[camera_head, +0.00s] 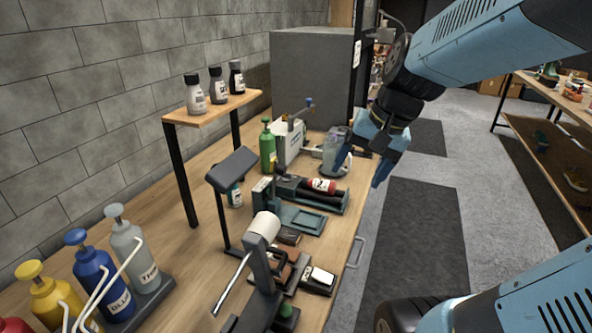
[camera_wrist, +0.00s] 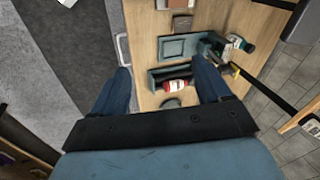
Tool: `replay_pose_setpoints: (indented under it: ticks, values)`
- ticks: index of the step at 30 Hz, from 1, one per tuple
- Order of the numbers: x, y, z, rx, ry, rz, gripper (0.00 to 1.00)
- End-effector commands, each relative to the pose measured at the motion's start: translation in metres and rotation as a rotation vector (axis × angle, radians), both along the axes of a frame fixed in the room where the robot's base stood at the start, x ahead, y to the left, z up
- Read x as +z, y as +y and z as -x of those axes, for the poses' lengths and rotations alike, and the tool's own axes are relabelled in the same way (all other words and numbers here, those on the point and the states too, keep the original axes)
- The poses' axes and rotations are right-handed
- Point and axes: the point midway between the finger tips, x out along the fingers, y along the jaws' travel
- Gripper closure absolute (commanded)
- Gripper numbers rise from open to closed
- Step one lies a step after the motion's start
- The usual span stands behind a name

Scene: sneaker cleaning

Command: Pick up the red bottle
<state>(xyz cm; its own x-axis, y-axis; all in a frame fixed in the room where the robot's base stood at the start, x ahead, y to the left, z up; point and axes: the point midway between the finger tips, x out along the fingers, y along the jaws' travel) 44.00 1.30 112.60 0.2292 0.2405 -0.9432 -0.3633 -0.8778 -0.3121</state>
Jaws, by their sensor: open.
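A red bottle (camera_head: 321,185) with a white label lies on its side in a dark teal holder (camera_head: 331,205) on the workbench. In the wrist view, the red bottle (camera_wrist: 173,86) appears between my two blue fingers, below and apart from them. Its dark end points left in the head view and right in the wrist view. My gripper (camera_head: 360,177) is open and empty, above the bench's right edge and to the right of the bottle. Its fingers also show spread in the wrist view (camera_wrist: 161,68). Another red object (camera_head: 14,325) is cut off at the lower left corner.
A green bottle (camera_head: 267,147) and a grey-white machine (camera_head: 291,142) stand behind the holder. Yellow, blue and clear pump bottles fill the lower left. Open floor lies right of the bench.

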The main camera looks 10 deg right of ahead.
Motion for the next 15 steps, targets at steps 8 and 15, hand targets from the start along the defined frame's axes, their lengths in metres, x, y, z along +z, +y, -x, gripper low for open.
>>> replay_pose_setpoints:
  ticks: [8, 15]
  values:
    - [-0.03, 0.0, -0.035, -0.234, 0.176, -0.236, 0.23]
    - [-0.053, -0.007, -0.069, -0.445, 0.309, -0.442, 0.23]
